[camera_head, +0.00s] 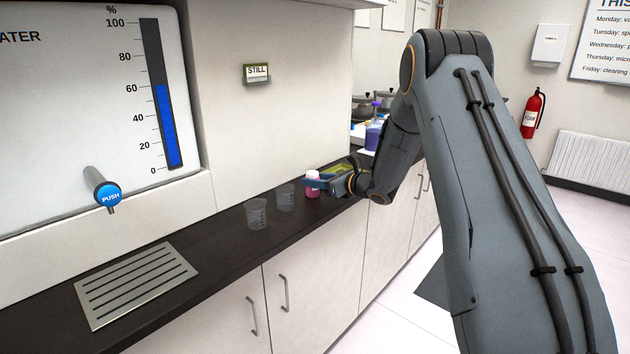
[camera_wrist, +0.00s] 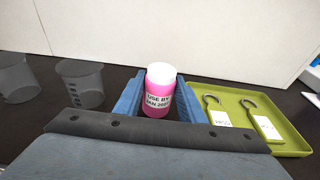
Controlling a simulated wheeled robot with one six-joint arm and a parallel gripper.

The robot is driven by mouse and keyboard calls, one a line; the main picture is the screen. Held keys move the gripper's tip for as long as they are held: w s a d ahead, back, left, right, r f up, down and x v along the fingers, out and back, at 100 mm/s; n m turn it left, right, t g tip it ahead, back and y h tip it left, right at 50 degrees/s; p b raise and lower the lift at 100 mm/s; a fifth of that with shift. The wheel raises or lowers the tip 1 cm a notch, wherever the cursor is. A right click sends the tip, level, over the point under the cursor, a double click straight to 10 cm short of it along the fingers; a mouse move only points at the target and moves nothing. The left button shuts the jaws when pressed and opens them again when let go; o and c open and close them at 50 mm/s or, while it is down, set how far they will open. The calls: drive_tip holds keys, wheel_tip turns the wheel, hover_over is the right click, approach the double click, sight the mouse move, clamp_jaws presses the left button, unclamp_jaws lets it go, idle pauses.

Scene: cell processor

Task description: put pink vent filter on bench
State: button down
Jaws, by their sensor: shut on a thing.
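The pink vent filter (camera_wrist: 158,95) is a small pink bottle-shaped piece with a white top and a label reading "USE BY JAN". It stands upright between the two blue fingers of my gripper (camera_wrist: 160,98) in the wrist view. My gripper is shut on it. In the head view the pink piece (camera_head: 312,186) shows at the tip of my gripper (camera_head: 318,184), at the dark bench (camera_head: 225,235). I cannot tell whether its base touches the bench top. Its lower end is partly hidden by the gripper in the wrist view.
Two clear beakers (camera_wrist: 80,84) (camera_head: 257,213) stand left of my gripper. A green tray (camera_wrist: 285,130) with two tagged rings (camera_wrist: 262,122) lies close on the right. A metal drain grille (camera_head: 137,285) sits on the near bench. The wall (camera_wrist: 200,35) rises behind.

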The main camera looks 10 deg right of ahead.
drive_tip(key=c, duration=1.3)
unclamp_jaws()
drive_tip(key=shift+c, duration=0.2)
drive_tip(key=shift+o, duration=0.9)
drive_tip(key=shift+r, duration=0.1)
drive_tip(key=s+d+m+g+h+b, duration=0.1)
drive_tip(key=s+d+m+h, duration=0.3)
drive_tip(key=s+m, duration=0.35)
drive_tip(key=s+d+m+h+b, duration=0.1)
drive_tip(key=s+d+m+h, duration=0.25)
drive_tip(key=s+m, duration=0.4)
drive_tip(key=s+a+f+m+g, duration=0.1)
drive_tip(key=s+a+m+g, duration=0.1)
drive_tip(key=s+m, duration=0.7)
drive_tip(key=s+a+f+m+g+h, duration=0.1)
drive_tip(key=s+a+f+m+g, duration=0.1)
drive_tip(key=s+m+g, duration=0.3)
drive_tip(key=s+a+f+m+g, duration=0.2)
drive_tip(key=s+a+m+g, duration=0.2)
drive_tip(key=s+m, duration=1)
drive_tip(key=s, duration=0.6)
drive_tip(key=shift+f, duration=0.2)
